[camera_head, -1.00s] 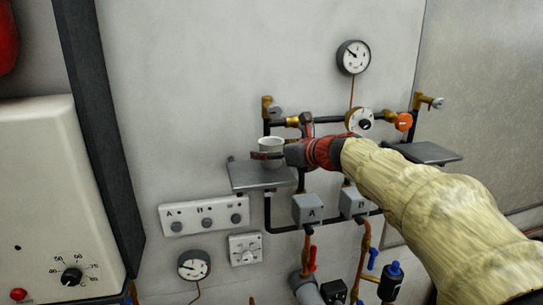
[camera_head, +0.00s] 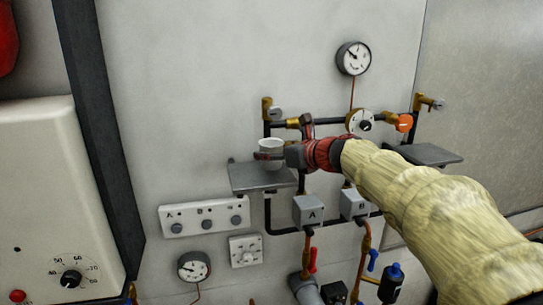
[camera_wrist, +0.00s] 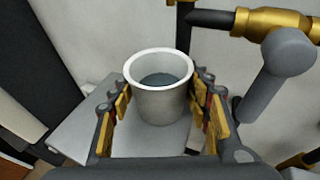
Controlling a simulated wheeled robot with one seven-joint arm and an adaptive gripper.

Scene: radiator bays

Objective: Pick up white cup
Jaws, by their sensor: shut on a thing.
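The white cup (camera_head: 271,147) is upright at the left grey shelf (camera_head: 250,178) on the wall. In the wrist view the cup (camera_wrist: 161,103) sits between the two fingers, and its open top shows a grey inside. My gripper (camera_head: 268,156) reaches in from the right and is shut on the cup; its padded fingers also show on both sides of the cup in the wrist view (camera_wrist: 161,90). Whether the cup's base touches the shelf or is just above it, I cannot tell.
Black pipes with brass valves (camera_wrist: 262,22) run close to the right of the cup. A gauge (camera_head: 353,58) is above, a second shelf (camera_head: 428,153) to the right. A switch panel (camera_head: 204,215) and grey boxes (camera_head: 308,211) are below. The wall left of the shelf is clear.

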